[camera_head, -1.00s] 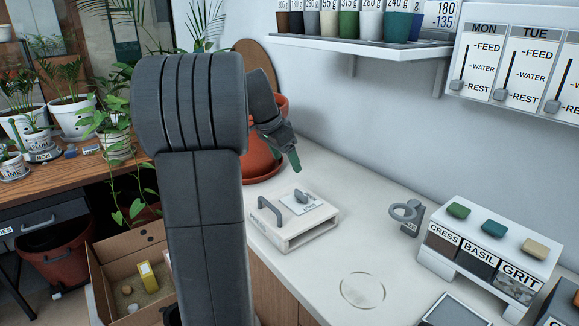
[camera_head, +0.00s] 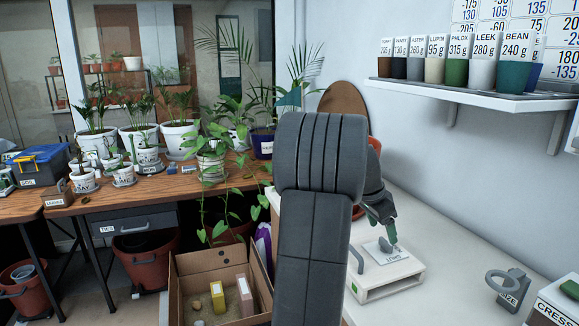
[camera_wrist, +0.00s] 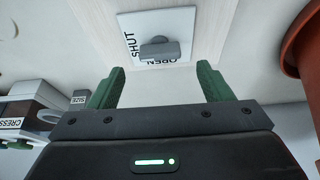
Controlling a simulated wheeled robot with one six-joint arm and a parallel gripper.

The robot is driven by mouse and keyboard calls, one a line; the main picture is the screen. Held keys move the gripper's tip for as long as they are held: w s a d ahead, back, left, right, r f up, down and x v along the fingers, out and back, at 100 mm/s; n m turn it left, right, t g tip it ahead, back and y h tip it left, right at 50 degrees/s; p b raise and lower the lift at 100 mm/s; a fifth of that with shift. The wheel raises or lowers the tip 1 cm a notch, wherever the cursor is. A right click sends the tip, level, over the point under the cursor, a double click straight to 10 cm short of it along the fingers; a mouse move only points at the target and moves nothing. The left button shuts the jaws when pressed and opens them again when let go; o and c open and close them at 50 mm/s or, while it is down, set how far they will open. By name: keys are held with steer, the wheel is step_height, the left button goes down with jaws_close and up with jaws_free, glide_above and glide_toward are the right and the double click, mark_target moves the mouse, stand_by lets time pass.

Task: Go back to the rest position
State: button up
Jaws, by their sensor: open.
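My gripper (camera_wrist: 160,88) is open and empty in the wrist view, its two green fingers apart. In the head view my gripper (camera_head: 378,214) shows partly behind my own arm, above the white counter at the right. Beyond the fingers in the wrist view is a white box with a grey knob (camera_wrist: 160,48) on a plate marked SHUT and OPEN. In the head view this white box (camera_head: 400,280) sits on the counter, with a grey handle (camera_head: 356,258) at its left. Whether the fingers touch anything is not clear, but nothing is between them.
A terracotta pot (camera_wrist: 302,50) is close at the right of the wrist view. A grey ring holder (camera_head: 510,288) stands on the counter (camera_head: 450,262). A shelf (camera_head: 470,97) of labelled cups hangs above. A cardboard box (camera_head: 187,290) and a wooden bench (camera_head: 120,192) with potted plants are at left.

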mark_target(387, 241)
steer(key=shift+x, duration=2.4)
steer(key=shift+r, duration=0.1)
steer(key=p+v, duration=0.1)
steer(key=v, duration=1.2)
steer(key=b+x, duration=0.1)
steer(key=x, duration=1.2)
steer(key=shift+d, duration=0.1)
steer(key=shift+s+n+t, duration=0.15)
steer(key=shift+n+t, duration=0.35)
steer(key=shift+n, duration=0.7)
steer(key=shift+d+n+t+y+p, duration=0.1)
steer(key=shift+n+t+y+p, duration=0.35)
steer(key=shift+n, duration=1.1)
steer(key=shift+n+t+y+p, duration=0.35)
steer(key=shift+n+y+p, duration=0.2)
steer(key=shift+n, duration=1)
steer(key=shift+s+d+n+t+y+b, duration=0.15)
steer(key=shift+n+y, duration=0.3)
steer(key=shift+n, duration=0.75)
steer(key=shift+w+a+n+t+y+b, duration=0.15)
steer(key=shift+n+y, duration=0.3)
steer(key=shift+n, duration=0.75)
steer(key=shift+s+d+n+y+b, duration=0.15)
steer(key=shift+n+y+b, duration=0.55)
steer(key=shift+n, duration=1.6)
